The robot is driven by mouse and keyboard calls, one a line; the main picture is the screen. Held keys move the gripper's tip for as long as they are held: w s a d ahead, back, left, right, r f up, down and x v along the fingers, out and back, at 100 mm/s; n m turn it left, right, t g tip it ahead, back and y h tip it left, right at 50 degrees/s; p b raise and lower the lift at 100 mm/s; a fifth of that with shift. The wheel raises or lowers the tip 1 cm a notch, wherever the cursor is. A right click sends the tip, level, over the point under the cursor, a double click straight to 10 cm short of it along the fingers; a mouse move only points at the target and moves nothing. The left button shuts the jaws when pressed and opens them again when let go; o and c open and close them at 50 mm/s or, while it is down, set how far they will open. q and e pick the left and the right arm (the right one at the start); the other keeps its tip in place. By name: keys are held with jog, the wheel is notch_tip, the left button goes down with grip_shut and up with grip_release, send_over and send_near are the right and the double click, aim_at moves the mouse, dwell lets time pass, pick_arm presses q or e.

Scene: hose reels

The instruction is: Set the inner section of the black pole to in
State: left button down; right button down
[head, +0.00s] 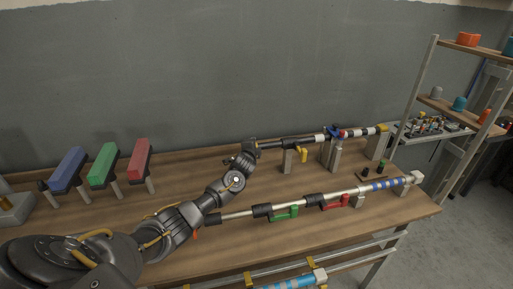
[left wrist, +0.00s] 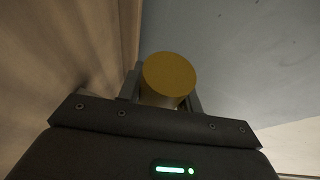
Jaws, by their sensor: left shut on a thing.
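The black pole (head: 285,142) lies level along the back of the bench on grey stands. My left gripper (head: 250,146) is at the pole's left end. In the left wrist view a round yellow end (left wrist: 169,76) sits between the fingers, and the gripper is shut on it. The fingertips are small and partly hidden in the head view. My right gripper is not in view.
A silver pole (head: 375,187) with green (head: 285,213) and red (head: 335,202) levers lies in front, close to my left forearm. Blue, green and red blocks (head: 104,163) stand at the left. Shelves (head: 450,108) stand at the right.

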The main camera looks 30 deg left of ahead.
pick_arm(q)
jog(key=shift+d, duration=0.1)
jog(key=c, duration=0.9)
grip_release()
jog(key=shift+w, duration=0.15)
jog(key=shift+c, duration=0.2)
jog(key=b+v, duration=0.2)
jog(key=v, duration=0.9)
